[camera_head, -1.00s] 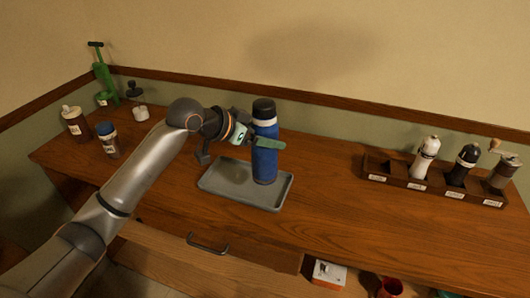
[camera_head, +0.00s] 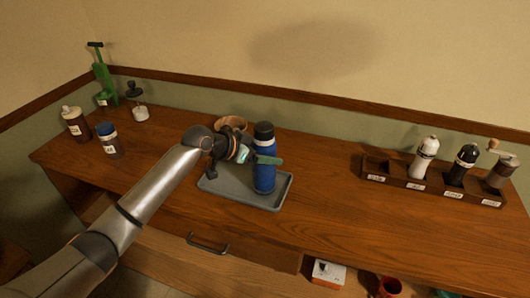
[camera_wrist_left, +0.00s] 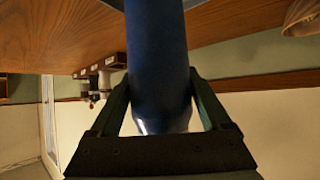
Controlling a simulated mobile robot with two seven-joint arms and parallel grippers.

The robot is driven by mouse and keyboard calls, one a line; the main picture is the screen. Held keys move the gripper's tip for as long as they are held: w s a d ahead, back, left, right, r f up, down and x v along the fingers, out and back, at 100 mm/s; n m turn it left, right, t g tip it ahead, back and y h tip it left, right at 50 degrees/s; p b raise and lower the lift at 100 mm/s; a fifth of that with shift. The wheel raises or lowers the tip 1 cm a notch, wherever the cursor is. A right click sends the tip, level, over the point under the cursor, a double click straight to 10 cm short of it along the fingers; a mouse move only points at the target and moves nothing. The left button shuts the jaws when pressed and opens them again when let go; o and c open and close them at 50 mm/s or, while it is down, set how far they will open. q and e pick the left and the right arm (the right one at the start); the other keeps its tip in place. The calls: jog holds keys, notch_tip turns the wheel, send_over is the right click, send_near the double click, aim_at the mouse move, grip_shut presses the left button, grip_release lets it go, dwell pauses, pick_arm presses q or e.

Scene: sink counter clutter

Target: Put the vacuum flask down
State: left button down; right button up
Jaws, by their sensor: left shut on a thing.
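The vacuum flask (camera_head: 264,178) is blue with a black cap and looks upright over the right part of a grey tray (camera_head: 222,187). My left gripper (camera_head: 262,159) comes in from the left and is shut on the flask around its middle. In the left wrist view, the flask's blue body (camera_wrist_left: 157,55) runs between the two fingers of the gripper (camera_wrist_left: 162,100). The flask's base appears at the tray floor; I cannot tell whether it touches. My right gripper is not in view.
A wooden bowl (camera_head: 231,124) stands behind the gripper. Bottles (camera_head: 74,124) and a jar (camera_head: 108,141) stand at the left. A rack (camera_head: 410,180) with grinders is at the right. The counter (camera_head: 325,175) between tray and rack is clear.

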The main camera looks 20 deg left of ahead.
pick_arm(q)
grip_release()
jog(key=shift+f, duration=0.15)
jog(key=shift+r, duration=0.2)
jog(key=v, duration=1.2)
jog(key=shift+b, duration=0.3)
jog(key=shift+a+f, duration=0.1)
